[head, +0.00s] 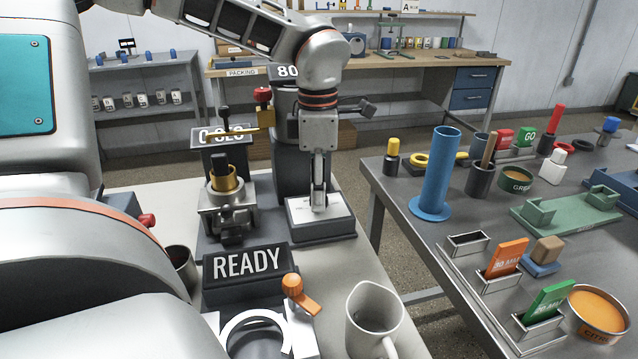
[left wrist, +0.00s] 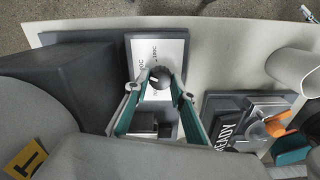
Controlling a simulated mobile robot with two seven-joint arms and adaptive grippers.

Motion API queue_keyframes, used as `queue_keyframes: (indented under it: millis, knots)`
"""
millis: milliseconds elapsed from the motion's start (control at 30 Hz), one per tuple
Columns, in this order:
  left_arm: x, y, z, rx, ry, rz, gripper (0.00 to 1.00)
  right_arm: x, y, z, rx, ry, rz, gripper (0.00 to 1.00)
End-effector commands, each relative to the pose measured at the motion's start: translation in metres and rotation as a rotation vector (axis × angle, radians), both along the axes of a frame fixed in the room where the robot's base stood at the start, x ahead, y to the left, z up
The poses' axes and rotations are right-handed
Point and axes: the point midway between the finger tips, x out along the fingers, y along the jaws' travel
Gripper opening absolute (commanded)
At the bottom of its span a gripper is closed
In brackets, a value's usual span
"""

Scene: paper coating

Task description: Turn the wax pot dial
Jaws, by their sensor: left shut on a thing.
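The dial (left wrist: 160,78) is a small dark round knob with a light pointer mark, on a white panel (left wrist: 141,52) with printed marks. In the head view the same white panel (head: 336,227) tops a low dark block, and my gripper hides the dial. My left gripper (head: 319,207) points straight down there. Its two teal-edged fingers are shut on the dial, one on each side, in the left wrist view (left wrist: 159,84). Behind the panel stands a dark upright body (head: 290,165) with a display reading 80 (head: 288,72). My right gripper is not in view.
A READY sign (head: 247,264), an orange lever (head: 293,285) and a white mug (head: 373,318) stand in front. A holder with a brass cylinder (head: 224,178) is left of the panel. The grey table (head: 440,205) at right carries a blue tube (head: 436,170) and trays.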

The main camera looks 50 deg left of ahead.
Motion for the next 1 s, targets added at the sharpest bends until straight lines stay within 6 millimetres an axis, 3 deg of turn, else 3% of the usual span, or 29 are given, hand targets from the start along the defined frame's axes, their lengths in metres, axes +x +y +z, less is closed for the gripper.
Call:
queue_keyframes:
  millis: [533, 567, 600, 633, 1000]
  knots:
    - [0.0008, 0.0001, 0.0012, 0.0, -0.004, -0.03, 0.03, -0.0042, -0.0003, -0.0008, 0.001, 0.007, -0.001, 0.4]
    - [0.0008, 0.0001, 0.0013, 0.0, -0.004, -0.03, 0.27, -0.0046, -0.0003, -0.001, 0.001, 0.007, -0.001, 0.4]
    - [0.0008, 0.0001, 0.0012, 0.0, -0.004, -0.03, 0.37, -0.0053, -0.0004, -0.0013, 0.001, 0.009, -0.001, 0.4]
    - [0.0008, 0.0001, 0.0012, 0.001, -0.003, -0.029, 0.41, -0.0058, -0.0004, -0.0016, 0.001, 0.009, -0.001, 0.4]
    - [0.0006, 0.0001, 0.0026, 0.001, -0.002, -0.029, 0.41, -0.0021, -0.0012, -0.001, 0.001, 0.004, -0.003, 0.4]
